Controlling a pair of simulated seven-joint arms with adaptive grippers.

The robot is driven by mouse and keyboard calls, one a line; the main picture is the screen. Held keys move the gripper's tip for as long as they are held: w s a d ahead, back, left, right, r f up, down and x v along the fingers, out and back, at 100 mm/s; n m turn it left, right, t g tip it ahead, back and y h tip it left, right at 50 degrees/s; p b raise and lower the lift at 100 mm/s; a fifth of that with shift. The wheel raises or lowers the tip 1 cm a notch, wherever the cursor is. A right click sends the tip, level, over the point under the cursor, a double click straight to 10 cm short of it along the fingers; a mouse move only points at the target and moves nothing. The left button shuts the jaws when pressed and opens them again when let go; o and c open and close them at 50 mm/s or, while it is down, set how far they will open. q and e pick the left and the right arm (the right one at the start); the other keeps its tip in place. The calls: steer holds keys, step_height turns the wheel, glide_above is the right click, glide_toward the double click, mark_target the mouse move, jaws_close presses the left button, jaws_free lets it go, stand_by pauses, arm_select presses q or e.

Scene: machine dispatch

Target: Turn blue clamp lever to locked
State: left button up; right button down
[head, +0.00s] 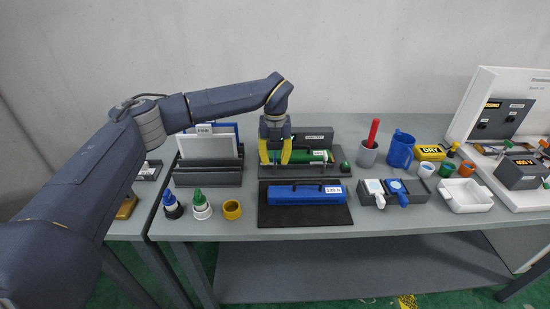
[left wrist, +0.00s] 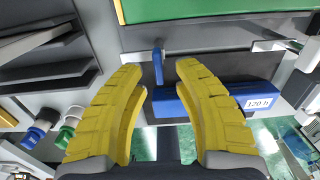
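The blue clamp lever (left wrist: 158,63) shows in the left wrist view, standing out from a grey rail just below a green case. My left gripper (left wrist: 158,75) is open, with its two yellow fingers apart and nothing visibly held between them. The lever appears beyond the fingertips, in line with the gap; I cannot tell whether they touch it. In the head view my left gripper (head: 275,160) points down in front of the green case (head: 308,156), and the lever is not clearly visible there. My right gripper is not in view.
Cups, blue-handled parts and a white tray (head: 465,196) stand right.

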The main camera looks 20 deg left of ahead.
arm_select(q)
steer(key=shift+c, duration=0.2)
jaws_close()
stand_by(0.4)
steer(key=m, duration=0.4)
steer(key=shift+a, duration=0.3)
steer(key=m, duration=0.3)
steer(key=shift+a+m, duration=0.25)
steer(key=shift+m, duration=0.15)
steer(key=m, duration=0.5)
steer(key=shift+w+a, duration=0.25)
steer(key=shift+a, duration=0.05)
steer(key=shift+w+a+m, duration=0.1)
steer(key=shift+w+m, duration=0.05)
steer(key=shift+m, duration=1.1)
steer(key=shift+w+a+m, duration=0.1)
steer(key=shift+m, duration=1.15)
